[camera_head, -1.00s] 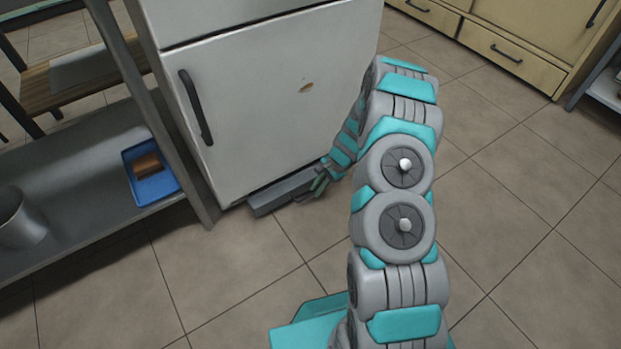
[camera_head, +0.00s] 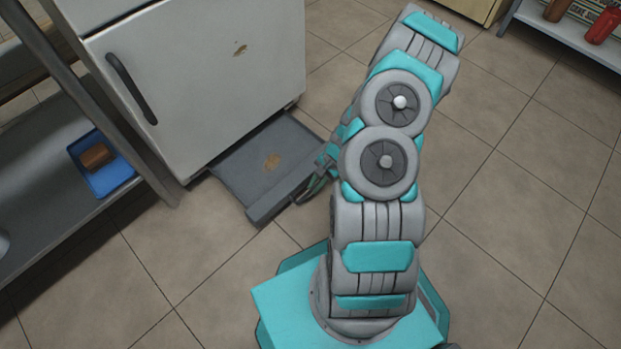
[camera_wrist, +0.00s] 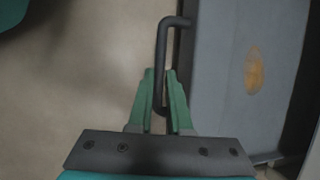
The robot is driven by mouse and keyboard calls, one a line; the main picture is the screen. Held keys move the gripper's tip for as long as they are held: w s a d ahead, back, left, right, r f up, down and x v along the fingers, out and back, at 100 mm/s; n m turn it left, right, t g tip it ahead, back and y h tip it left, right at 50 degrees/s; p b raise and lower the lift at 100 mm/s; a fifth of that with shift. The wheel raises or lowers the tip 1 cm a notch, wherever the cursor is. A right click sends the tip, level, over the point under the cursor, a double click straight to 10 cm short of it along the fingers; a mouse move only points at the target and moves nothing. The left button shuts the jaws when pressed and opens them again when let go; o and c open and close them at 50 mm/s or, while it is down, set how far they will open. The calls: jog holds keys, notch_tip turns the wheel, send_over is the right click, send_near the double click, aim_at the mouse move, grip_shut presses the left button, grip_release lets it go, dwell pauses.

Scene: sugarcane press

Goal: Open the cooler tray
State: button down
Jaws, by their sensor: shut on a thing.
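The cooler tray (camera_head: 250,165) is a flat grey tray with a brown stain, pulled out low from under the white cooler (camera_head: 205,75). Its front lip (camera_head: 285,193) faces my base. My gripper (camera_head: 318,184) is at the front of the tray, partly hidden by my arm. In the wrist view, my gripper (camera_wrist: 160,98) has its green fingers shut around the dark bar handle (camera_wrist: 163,55). The tray (camera_wrist: 240,50) with its stain lies to the right of the handle there. The back of the tray is hidden under the cooler.
A grey metal shelf (camera_head: 40,210) stands at the left with a blue tray (camera_head: 118,178) holding a brown block (camera_head: 97,157). Another shelf (camera_head: 565,30) with a red bottle (camera_head: 604,25) is at the upper right. The tiled floor at the right is clear.

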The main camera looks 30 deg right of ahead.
jog(key=c, duration=1.1)
grip_release()
jog(key=p+v, duration=0.1)
jog(key=v, duration=0.6)
jog(key=shift+d+r, duration=0.15)
jog(key=shift+r, duration=0.2)
jog(key=shift+r, duration=0.1)
